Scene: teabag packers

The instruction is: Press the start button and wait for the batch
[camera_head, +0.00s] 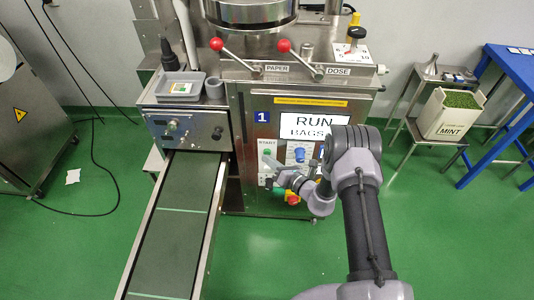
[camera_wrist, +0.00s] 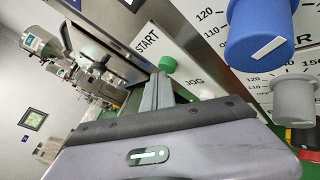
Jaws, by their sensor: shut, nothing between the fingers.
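The packing machine's display (camera_head: 309,126) reads RUN and BAGS; my arm hides its right part. Below it on the panel is the START label (camera_head: 266,142) with a green button under it. In the wrist view the green start button (camera_wrist: 167,64) stands out from the white panel beside the START lettering (camera_wrist: 148,42). My gripper (camera_wrist: 159,80) is shut and empty, its fingertips close to the green button. I cannot tell whether they touch it.
A blue knob (camera_wrist: 258,40) and a grey knob (camera_wrist: 292,98) jut out near my gripper. A red emergency knob (camera_head: 292,198) sits lower down. The conveyor (camera_head: 185,205) runs forward on the left. Red-knobbed levers (camera_head: 283,46) are above. A MINT box (camera_head: 449,113) stands right.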

